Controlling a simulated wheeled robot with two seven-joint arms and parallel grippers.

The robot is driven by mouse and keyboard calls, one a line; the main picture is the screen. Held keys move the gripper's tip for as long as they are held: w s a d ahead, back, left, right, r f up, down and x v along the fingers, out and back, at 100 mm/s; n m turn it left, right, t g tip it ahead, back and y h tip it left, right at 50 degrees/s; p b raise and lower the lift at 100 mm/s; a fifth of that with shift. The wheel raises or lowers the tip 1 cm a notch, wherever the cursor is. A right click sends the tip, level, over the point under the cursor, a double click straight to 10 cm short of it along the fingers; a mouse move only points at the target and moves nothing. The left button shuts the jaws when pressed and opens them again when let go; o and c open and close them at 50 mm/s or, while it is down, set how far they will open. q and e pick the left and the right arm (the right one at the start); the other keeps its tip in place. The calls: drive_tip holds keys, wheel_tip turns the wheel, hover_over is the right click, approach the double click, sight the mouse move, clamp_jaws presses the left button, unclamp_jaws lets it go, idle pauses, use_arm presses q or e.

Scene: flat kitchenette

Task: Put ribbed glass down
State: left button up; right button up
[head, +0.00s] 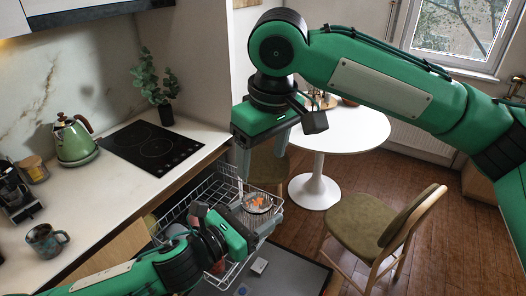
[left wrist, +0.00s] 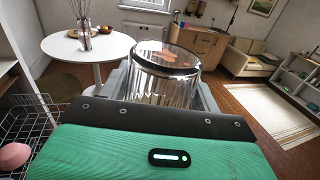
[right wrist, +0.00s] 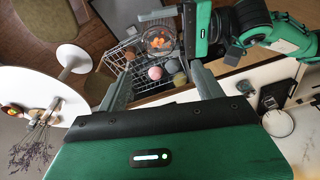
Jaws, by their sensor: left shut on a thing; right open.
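The ribbed glass (head: 257,203) is clear, with orange pieces showing inside it. My left gripper (head: 240,214) is shut on it and holds it over the right side of the pulled-out dishwasher rack (head: 178,212). In the left wrist view the glass (left wrist: 165,88) stands between the fingers, its rim facing up. In the right wrist view the glass (right wrist: 158,41) is seen from above. My right gripper (head: 263,158) is open and empty, pointing down above and behind the glass. The glass's base is hidden in the head view.
The counter (head: 120,190) holds a green kettle (head: 74,142), a black hob (head: 152,145) and a mug (head: 46,239). A pink round item (right wrist: 155,73) lies in the rack. A white round table (head: 345,128) and a chair (head: 375,228) stand to the right. Counter front is partly clear.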

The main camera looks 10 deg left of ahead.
sight(257, 201)
drive_tip(key=f, duration=0.4)
drive_tip(key=a+f, duration=0.1)
drive_tip(key=f, duration=0.3)
drive_tip(key=w+f, duration=0.1)
drive_tip(key=f, duration=0.2)
drive_tip(key=shift+a+f, duration=0.15)
drive_tip(key=shift+f, duration=0.25)
drive_tip(key=c, duration=0.7)
use_arm(q)
drive_tip(key=o, duration=1)
use_arm(e)
drive_tip(key=shift+c, duration=0.7)
